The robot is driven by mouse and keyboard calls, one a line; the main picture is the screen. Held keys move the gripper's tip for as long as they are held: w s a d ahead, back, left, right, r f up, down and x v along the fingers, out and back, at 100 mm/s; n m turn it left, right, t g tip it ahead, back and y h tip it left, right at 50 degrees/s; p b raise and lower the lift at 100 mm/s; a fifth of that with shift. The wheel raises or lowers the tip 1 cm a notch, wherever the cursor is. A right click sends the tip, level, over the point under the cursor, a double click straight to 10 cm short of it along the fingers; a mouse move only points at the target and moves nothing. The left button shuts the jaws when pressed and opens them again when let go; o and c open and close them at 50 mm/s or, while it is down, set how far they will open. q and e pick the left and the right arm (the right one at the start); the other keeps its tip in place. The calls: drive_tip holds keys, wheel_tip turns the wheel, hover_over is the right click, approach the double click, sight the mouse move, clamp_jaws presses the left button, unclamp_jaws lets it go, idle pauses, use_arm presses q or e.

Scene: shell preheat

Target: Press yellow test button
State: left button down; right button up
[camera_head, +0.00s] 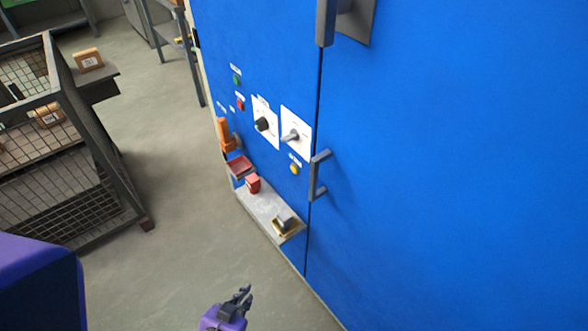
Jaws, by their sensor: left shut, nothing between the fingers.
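The yellow button (294,170) is a small round knob on the blue cabinet front, under a small white label and left of the grey door handle (318,175). My left gripper (244,292) shows at the bottom middle, with dark fingers and a purple body. It is shut and empty, below and left of the button, well apart from it. My right gripper is not in view.
Above the button are two white plates with a black knob (262,124) and a grey switch (290,136), plus green and red buttons. A grey shelf (262,208) juts out below, bearing a red block and a yellow-based item. A wire cage cart (70,150) stands left.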

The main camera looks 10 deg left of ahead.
sight(294, 169)
use_arm(q)
drive_tip(key=w+a+r+m+t+y+b, duration=0.1)
drive_tip(key=w+a+r+m+t+b, duration=0.1)
drive_tip(key=w+r+m, duration=0.6)
drive_tip(key=w+a+r+m+t+y+b, duration=0.2)
drive_tip(key=w+r+m+t, duration=0.3)
drive_tip(key=w+m, duration=1)
drive_tip(key=shift+w+a+r, duration=0.35)
drive_tip(key=shift+a+r, duration=0.3)
drive_tip(key=shift+r, duration=0.8)
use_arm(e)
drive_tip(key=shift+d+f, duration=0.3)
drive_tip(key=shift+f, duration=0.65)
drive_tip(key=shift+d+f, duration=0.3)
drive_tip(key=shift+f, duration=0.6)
use_arm(q)
drive_tip(key=shift+w+d, duration=0.1)
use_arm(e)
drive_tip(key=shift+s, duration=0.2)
use_arm(q)
drive_tip(key=w+d, duration=0.5)
drive_tip(key=w, duration=0.1)
drive_tip(key=shift+w+d, duration=0.15)
drive_tip(key=shift+w, duration=0.25)
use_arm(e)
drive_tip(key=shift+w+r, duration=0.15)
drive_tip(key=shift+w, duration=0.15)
